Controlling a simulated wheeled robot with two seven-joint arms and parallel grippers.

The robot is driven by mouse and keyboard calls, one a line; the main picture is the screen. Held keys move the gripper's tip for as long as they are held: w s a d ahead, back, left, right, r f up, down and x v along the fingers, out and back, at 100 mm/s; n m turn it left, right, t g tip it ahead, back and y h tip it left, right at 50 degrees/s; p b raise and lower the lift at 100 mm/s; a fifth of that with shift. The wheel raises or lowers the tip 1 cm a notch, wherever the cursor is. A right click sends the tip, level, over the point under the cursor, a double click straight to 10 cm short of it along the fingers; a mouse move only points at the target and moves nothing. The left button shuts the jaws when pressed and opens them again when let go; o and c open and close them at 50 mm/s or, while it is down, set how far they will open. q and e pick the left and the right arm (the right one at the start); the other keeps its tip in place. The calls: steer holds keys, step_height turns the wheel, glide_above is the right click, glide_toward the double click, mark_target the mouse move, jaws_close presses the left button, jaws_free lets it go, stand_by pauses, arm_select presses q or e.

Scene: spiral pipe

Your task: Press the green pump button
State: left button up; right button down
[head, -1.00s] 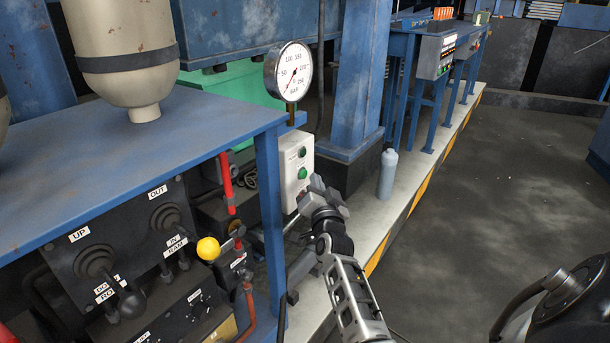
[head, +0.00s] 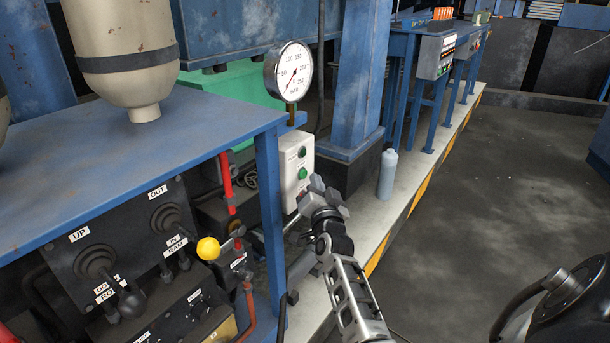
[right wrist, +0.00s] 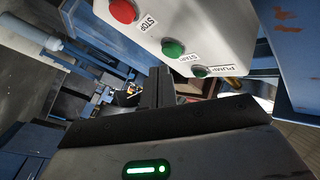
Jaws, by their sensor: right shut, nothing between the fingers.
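A white control box (head: 298,172) hangs beside the blue bench leg in the head view. In the right wrist view the box (right wrist: 205,22) carries a red STOP button (right wrist: 122,10), a green START button (right wrist: 172,48) and a green pump button (right wrist: 200,71) labelled PUMP. My right gripper (head: 316,188) is shut and empty, just right of the box and level with its lower part in the head view. Its dark fingers (right wrist: 159,88) point past the box in the right wrist view, left of and apart from the pump button. My left gripper is out of view.
A pressure gauge (head: 289,72) stands above the box. A blue bench (head: 120,190) with levers and a yellow knob (head: 208,248) is at left. A grey bottle (head: 387,175) stands on the ledge to the right. Open floor (head: 490,200) lies further right.

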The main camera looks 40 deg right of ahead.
steer(key=shift+w, duration=0.15)
steer(key=shift+w+a, duration=0.1)
steer(key=shift+w, duration=0.2)
steer(key=shift+w+a, duration=0.15)
steer(key=shift+w, duration=0.2)
stand_by(0.5)
steer(key=shift+s, duration=0.1)
steer(key=shift+s+d+p, duration=0.2)
steer(key=shift+s+p, duration=0.2)
steer(key=shift+s, duration=0.25)
steer(key=s, duration=0.1)
steer(key=s+d+p, duration=0.1)
steer(key=s, duration=0.1)
steer(key=s+p, duration=0.1)
steer(key=s, duration=0.1)
steer(key=shift+d, duration=0.25)
